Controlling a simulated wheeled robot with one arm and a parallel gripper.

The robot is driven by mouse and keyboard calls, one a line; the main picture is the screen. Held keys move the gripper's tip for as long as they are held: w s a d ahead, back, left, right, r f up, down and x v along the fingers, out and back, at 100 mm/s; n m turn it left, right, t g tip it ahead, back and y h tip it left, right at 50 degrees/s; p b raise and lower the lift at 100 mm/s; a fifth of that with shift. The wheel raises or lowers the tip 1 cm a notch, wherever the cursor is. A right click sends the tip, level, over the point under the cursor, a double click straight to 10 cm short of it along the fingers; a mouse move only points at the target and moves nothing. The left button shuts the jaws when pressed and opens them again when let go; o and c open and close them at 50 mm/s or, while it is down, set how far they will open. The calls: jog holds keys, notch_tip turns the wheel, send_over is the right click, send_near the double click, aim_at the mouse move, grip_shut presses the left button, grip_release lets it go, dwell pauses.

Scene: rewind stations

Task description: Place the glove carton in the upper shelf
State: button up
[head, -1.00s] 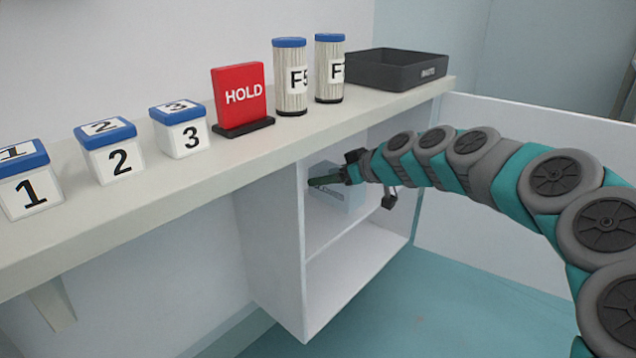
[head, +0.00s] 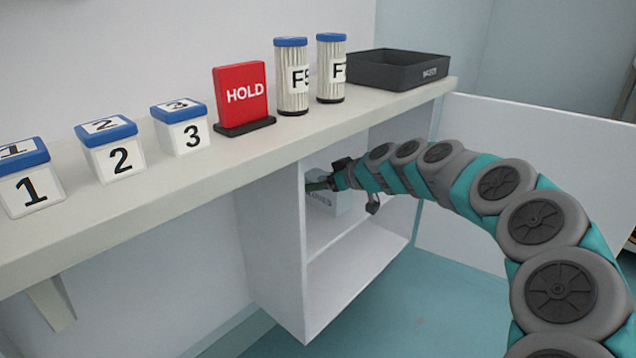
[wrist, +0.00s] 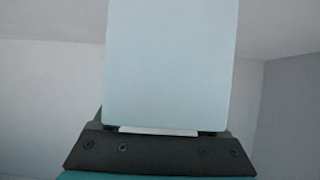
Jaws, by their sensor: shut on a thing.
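The glove carton (head: 328,203) is a pale box with dark lettering, inside the upper compartment of the white cabinet under the counter. The upper shelf (head: 352,241) is the board below it; I cannot tell whether the carton touches it. My gripper (head: 326,184) is shut on the carton, reaching in from the right through the open front. The cabinet's near side wall hides part of the carton. In the wrist view the carton (wrist: 170,65) is a plain pale face filling the middle, above the dark gripper base (wrist: 160,150).
The lower compartment (head: 345,290) looks empty. The counter (head: 230,160) overhangs the cabinet and carries numbered boxes (head: 110,155), a red HOLD sign (head: 241,92), two filters (head: 291,80) and a black tray (head: 395,72). A white panel (head: 530,150) stands right of the cabinet.

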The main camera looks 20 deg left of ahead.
jog(key=shift+f, duration=0.1)
jog(key=o, duration=1.5)
jog(key=shift+r, duration=0.2)
jog(key=v, duration=1.2)
jog(key=shift+s, duration=0.1)
